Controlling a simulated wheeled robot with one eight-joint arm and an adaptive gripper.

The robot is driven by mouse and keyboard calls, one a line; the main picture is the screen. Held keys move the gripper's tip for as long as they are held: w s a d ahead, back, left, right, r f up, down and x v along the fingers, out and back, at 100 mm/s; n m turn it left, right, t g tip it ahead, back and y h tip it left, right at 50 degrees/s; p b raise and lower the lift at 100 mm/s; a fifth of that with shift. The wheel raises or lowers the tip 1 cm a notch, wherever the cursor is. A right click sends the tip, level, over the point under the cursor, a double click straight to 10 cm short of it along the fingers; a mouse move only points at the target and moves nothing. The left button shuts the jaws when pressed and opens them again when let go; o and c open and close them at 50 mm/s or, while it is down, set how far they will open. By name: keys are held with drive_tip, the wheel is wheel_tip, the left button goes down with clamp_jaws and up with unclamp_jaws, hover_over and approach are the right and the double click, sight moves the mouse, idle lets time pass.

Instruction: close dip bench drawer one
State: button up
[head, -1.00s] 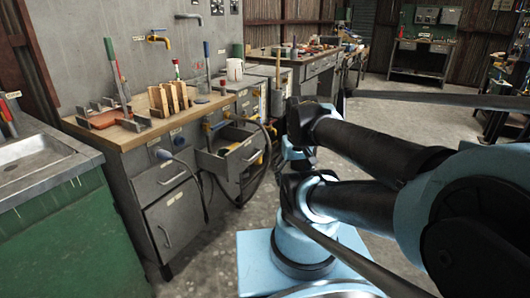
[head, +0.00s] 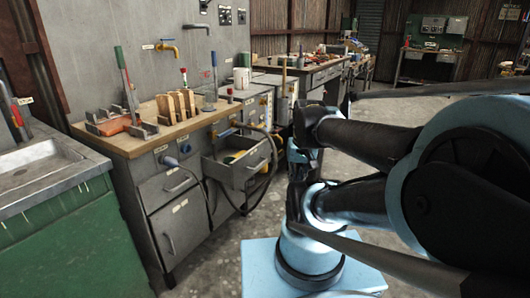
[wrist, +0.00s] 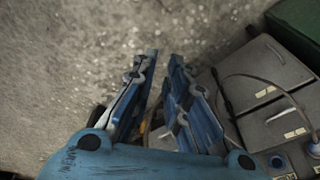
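The grey bench with a wooden top (head: 150,143) stands left of centre in the head view. One of its drawers (head: 252,166) is pulled out, its inside showing with something green and yellow in it. Another drawer (head: 175,185) to its left is shut. The label text is too small to read. My gripper (head: 303,152) is right of the open drawer's front, apart from it in the picture, and partly hidden by my arm. In the wrist view my gripper (wrist: 164,60) has its blue fingers apart, with nothing clearly held, pointing over bare floor. Grey cabinet fronts (wrist: 262,75) lie to their right.
A dark hose (head: 268,178) hangs beside the open drawer. A green-sided sink unit (head: 60,235) stands at the left. Wooden blocks (head: 178,106) and tools stand on the bench top. Concrete floor (head: 210,265) is clear in front of the bench.

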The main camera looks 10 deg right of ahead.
drive_tip(key=w+r+m, duration=0.1)
drive_tip(key=w+m, duration=0.1)
drive_tip(key=w, duration=0.1)
drive_tip(key=w+a+r+m+y, duration=0.1)
drive_tip(key=w+m, duration=0.1)
drive_tip(key=w+r+m, duration=0.1)
drive_tip(key=w+m, duration=0.1)
drive_tip(key=w, duration=0.1)
drive_tip(key=shift+w+a+r+y, duration=0.15)
drive_tip(key=shift+w+y, duration=0.2)
drive_tip(key=shift+y, duration=0.05)
clamp_jaws()
drive_tip(key=w+d+m+t+y, duration=0.25)
drive_tip(key=w+m, duration=0.95)
drive_tip(key=w, duration=0.8)
drive_tip(key=m+y, duration=0.2)
drive_tip(key=m, duration=0.4)
approach(266, 147)
wheel_tip(266, 147, down, 3)
drive_tip(key=s, duration=0.2)
drive_tip(key=shift+t, duration=0.45)
drive_tip(key=w+a, duration=0.2)
drive_tip(key=w, duration=0.1)
drive_tip(key=shift+a+f, duration=0.25)
drive_tip(key=shift+a, duration=0.1)
drive_tip(key=shift+d, duration=0.1)
